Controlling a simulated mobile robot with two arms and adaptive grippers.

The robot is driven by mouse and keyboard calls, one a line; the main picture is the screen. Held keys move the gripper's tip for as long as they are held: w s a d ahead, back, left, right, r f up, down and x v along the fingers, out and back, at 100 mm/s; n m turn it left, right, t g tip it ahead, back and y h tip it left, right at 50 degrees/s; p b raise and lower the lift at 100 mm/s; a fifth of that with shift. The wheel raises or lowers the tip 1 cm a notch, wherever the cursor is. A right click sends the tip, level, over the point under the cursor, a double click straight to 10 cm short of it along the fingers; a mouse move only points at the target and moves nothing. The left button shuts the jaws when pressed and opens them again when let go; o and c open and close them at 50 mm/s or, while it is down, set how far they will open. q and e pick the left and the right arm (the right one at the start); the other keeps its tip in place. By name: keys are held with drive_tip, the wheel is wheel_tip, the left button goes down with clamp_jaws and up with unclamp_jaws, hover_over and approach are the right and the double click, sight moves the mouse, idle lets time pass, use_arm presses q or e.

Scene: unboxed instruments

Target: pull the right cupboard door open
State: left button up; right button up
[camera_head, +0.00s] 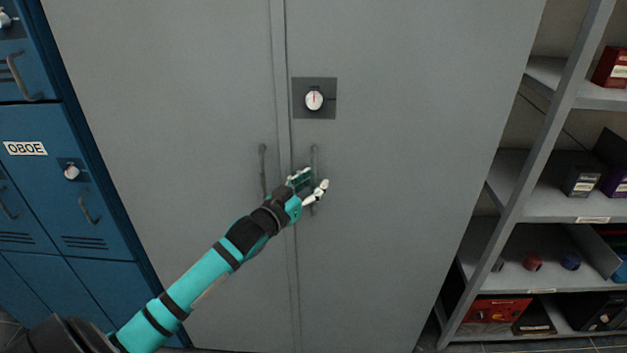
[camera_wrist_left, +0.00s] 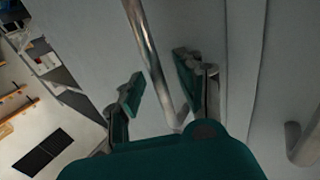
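The right cupboard door (camera_head: 420,150) is a tall grey panel, closed flush beside the left door (camera_head: 180,110). Its vertical bar handle (camera_head: 314,158) is near the centre seam, below a dial lock (camera_head: 314,98). My left gripper (camera_head: 312,187) is at the lower part of this handle. In the left wrist view, the handle (camera_wrist_left: 147,45) runs between the two spread fingers of my left gripper (camera_wrist_left: 159,84). The fingers are open, with gaps to the bar. My right gripper is not in view.
The left door's handle (camera_head: 263,170) is close to the left of my gripper. Blue lockers (camera_head: 95,230) stand at the left. A grey shelf unit (camera_head: 515,200) with boxes stands at the right. The area before the right door looks clear.

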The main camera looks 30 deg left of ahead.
use_arm(q)
drive_tip(key=shift+w, duration=0.3)
clamp_jaws()
idle(0.5)
